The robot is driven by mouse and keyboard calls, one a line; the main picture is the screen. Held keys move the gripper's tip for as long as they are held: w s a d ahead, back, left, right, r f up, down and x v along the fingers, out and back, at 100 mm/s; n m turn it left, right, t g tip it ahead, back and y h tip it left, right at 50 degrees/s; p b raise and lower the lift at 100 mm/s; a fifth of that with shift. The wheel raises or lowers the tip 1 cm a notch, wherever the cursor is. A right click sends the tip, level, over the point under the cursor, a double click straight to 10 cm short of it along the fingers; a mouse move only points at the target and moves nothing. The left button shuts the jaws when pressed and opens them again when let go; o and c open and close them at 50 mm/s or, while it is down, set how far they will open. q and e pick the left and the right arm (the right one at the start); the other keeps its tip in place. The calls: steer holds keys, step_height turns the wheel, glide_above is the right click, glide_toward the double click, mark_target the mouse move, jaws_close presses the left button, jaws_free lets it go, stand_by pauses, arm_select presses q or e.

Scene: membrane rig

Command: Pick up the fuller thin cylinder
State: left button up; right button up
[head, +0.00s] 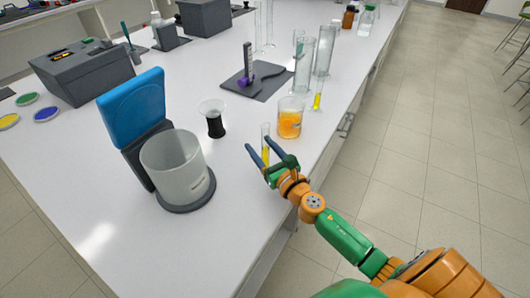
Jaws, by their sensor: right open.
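A thin clear cylinder (265,149) with yellow liquid stands near the table's front right edge. My right gripper (257,142) is open, and in the picture its two fingers lie on either side of this cylinder. I cannot tell whether they touch it; its lower part is partly hidden by the gripper. Another thin cylinder (318,95) with yellow liquid stands farther back, beside the tall wide glass cylinders. I cannot tell for sure which of the two is fuller. My left gripper is not in view.
A beaker of orange liquid (290,120) stands just behind the gripper. Tall empty glass cylinders (304,68) stand beyond it. A large frosted container (176,170) with a blue panel (133,105) behind it is to the left. The white table (110,225) is clear at the front.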

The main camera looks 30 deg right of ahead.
steer(key=shift+w+f, duration=0.15)
steer(key=shift+w, duration=0.5)
steer(key=shift+s, duration=0.2)
steer(key=c, duration=0.6)
jaws_close()
